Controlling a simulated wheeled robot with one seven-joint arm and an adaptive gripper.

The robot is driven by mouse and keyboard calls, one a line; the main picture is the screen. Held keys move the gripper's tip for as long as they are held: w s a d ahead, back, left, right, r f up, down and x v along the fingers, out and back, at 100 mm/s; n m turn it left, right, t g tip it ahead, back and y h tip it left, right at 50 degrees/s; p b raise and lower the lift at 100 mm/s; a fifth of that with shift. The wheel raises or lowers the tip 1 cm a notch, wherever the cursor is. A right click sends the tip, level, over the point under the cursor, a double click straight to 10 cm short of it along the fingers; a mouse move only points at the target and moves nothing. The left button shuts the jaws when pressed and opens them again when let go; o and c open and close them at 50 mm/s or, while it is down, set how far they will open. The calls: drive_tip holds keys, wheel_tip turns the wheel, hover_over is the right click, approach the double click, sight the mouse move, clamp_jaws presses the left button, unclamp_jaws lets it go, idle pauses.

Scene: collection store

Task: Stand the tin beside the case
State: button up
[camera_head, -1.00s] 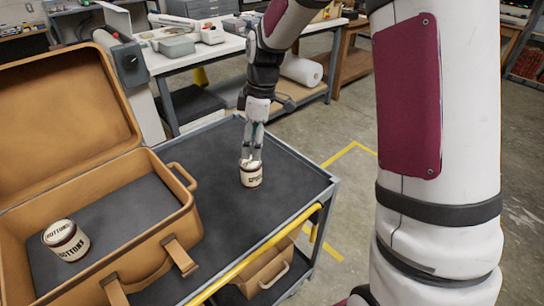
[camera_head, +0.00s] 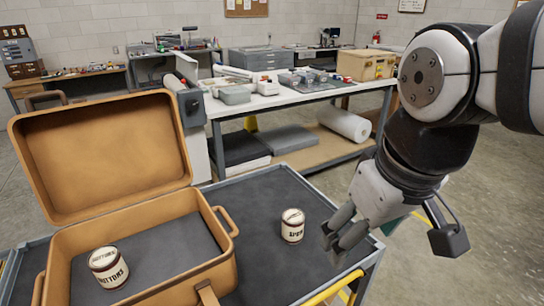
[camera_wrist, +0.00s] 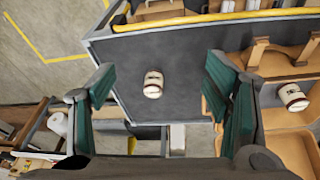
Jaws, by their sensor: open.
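A cream tin with dark bands (camera_head: 292,226) stands upright on the dark cart top, to the right of the open tan case (camera_head: 228,272) and apart from it. It also shows in the wrist view (camera_wrist: 153,84). A second, similar tin lettered "BUTTONS" (camera_head: 109,268) stands inside the case. In the wrist view this second tin (camera_wrist: 293,97) is at the right, in the case. My gripper (camera_head: 340,232) is open and empty, to the right of the tin on the cart and clear of it. In the wrist view that tin appears between the spread fingers, farther off.
The case's lid (camera_head: 105,155) stands open at the back. The cart (camera_head: 262,195) has a raised grey rim and a yellow handle (camera_head: 335,287) at the front right. A white workbench (camera_head: 300,95) with boxes and tools stands behind. Bare cart top lies around the tin.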

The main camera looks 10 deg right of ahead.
drive_tip(key=shift+m, duration=0.9)
drive_tip(key=s, duration=0.2)
drive_tip(key=s+f, duration=0.1)
drive_tip(key=s, duration=0.1)
drive_tip(key=shift+s, duration=0.15)
drive_tip(key=shift+r, duration=0.1)
wheel_tip(320, 180, up, 4)
drive_tip(key=t+p, duration=0.1)
drive_tip(key=p, duration=0.2)
drive_tip(key=shift+s, duration=0.1)
